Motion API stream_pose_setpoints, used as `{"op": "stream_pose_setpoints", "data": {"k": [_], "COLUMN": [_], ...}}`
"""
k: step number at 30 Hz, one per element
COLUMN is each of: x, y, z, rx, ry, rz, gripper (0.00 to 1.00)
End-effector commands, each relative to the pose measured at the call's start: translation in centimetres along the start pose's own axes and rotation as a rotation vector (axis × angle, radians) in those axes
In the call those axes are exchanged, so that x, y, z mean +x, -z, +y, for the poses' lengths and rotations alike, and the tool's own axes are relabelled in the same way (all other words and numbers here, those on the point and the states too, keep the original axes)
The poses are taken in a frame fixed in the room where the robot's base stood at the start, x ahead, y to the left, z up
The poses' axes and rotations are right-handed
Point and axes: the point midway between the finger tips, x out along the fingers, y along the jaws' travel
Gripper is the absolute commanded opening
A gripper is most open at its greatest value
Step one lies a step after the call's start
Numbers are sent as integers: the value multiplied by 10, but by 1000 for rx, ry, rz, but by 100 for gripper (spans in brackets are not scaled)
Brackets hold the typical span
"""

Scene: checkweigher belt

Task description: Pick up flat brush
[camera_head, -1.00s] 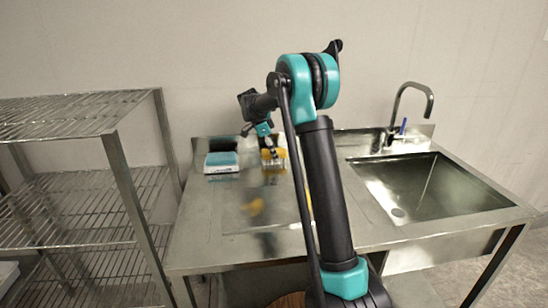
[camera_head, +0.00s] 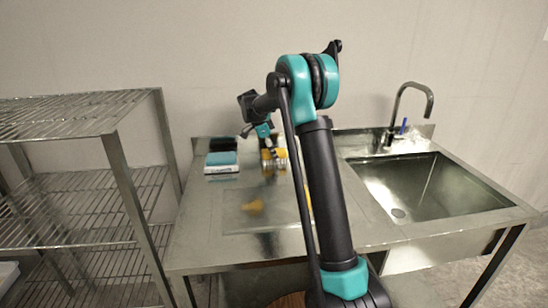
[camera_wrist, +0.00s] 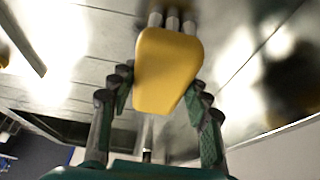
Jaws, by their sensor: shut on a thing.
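The flat brush appears to be the yellow piece with several silver rods at its end, seen in the wrist view (camera_wrist: 168,68); I cannot make out bristles. My gripper (camera_wrist: 160,92) is shut on its yellow body, with one finger on each side. In the head view the brush (camera_head: 267,156) shows as yellow and silver at the gripper (camera_head: 274,152), over the back of the steel worktop (camera_head: 200,235). My arm crosses in front of part of this area. I cannot tell whether the brush touches the worktop.
A teal and white box-like thing (camera_head: 221,162) lies left of the gripper, with a black item (camera_head: 222,144) behind it. A sink (camera_head: 430,185) with a tap (camera_head: 398,105) is at right. A wire shelf (camera_head: 80,190) stands at left.

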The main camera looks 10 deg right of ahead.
Motion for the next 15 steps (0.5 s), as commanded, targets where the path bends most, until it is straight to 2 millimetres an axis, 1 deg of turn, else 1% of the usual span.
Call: {"op": "stream_pose_setpoints", "data": {"k": [1, 2, 3, 11, 15], "x": [0, 0, 0, -2, -9], "y": [0, 0, 0, 1, 4], "z": [0, 0, 0, 0, 0], "rx": [0, 0, 0, 0, 0], "ry": [0, 0, 0, 0, 0], "rz": [0, 0, 0, 0, 0], "gripper": [20, 17, 16, 15, 15]}}
